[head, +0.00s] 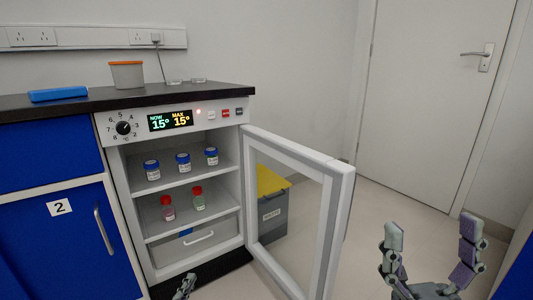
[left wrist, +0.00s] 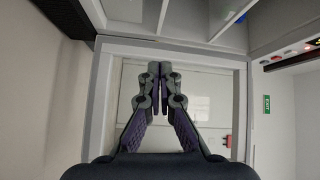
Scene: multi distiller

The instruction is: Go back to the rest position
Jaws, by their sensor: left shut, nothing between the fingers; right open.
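My left gripper (head: 185,284) shows only as a small part at the bottom edge of the head view, in front of the cabinet's lower part. In the left wrist view the left gripper (left wrist: 160,68) is shut with its fingertips together and nothing between them; a pale framed panel fills the view beyond it. My right gripper (head: 433,232) is at the lower right of the head view, fingers spread wide, empty, over the floor to the right of the open door. The arms behind both grippers are mostly hidden.
The cooling cabinet (head: 115,165) stands open, its glass door (head: 341,195) swung out between my grippers. Its shelves hold blue-capped jars (head: 183,163) and red-capped bottles (head: 198,199). A grey bin with a yellow lid (head: 273,212) stands behind the door. Floor at right is clear.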

